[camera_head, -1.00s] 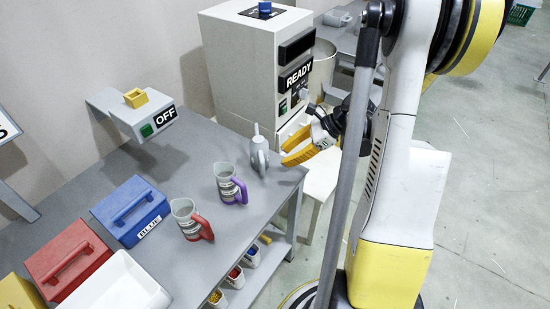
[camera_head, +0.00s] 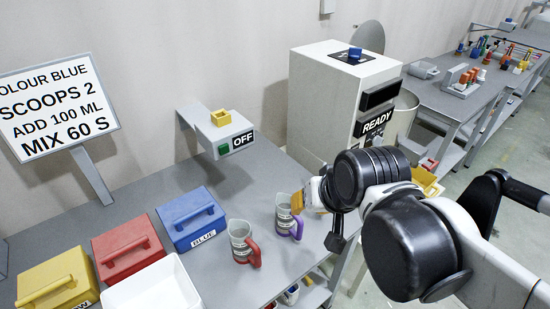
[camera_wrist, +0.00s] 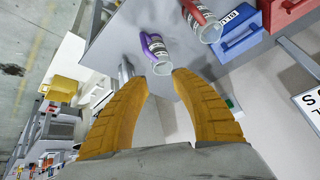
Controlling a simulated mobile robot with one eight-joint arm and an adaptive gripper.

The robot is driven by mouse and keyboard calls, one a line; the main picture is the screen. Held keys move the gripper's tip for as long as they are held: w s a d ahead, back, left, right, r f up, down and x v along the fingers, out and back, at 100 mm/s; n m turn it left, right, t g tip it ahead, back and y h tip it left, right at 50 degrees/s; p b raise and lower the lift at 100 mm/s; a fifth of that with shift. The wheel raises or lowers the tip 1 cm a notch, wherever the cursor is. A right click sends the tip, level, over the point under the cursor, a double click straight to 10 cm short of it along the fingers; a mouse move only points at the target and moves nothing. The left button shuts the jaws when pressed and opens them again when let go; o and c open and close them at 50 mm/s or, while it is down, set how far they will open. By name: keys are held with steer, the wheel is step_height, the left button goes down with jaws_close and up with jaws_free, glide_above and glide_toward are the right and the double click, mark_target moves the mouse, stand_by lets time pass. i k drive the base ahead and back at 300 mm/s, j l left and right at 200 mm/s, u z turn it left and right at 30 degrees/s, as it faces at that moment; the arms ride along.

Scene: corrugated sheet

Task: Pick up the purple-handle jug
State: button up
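The purple-handle jug (camera_head: 284,214) stands upright on the grey table in the head view. It is clear-grey with a label, and its purple handle faces right and front. My gripper (camera_head: 298,203) is close to its right side, partly hidden behind my arm. In the wrist view my gripper (camera_wrist: 166,77) has its two yellow fingers spread with nothing between them. The purple-handle jug (camera_wrist: 158,56) lies just beyond the fingertips there, its rim near them. I cannot tell whether the fingers touch it.
A red-handle jug (camera_head: 240,244) stands close on the left. Behind are a blue box (camera_head: 191,222), the OFF unit (camera_head: 220,130) and the READY machine (camera_head: 330,110). A red box (camera_head: 127,250) and white tray (camera_head: 150,290) are further left.

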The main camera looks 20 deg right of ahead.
mark_target(284, 226)
steer(key=k+l+z, duration=0.45)
steer(key=l+z, duration=0.25)
steer(key=l, duration=0.15)
steer(key=l+z, duration=0.15)
steer(key=i, duration=0.9)
steer(key=u, duration=1.9)
steer(key=l+z, duration=0.3)
steer(key=k+j, duration=0.05)
steer(key=j, duration=0.05)
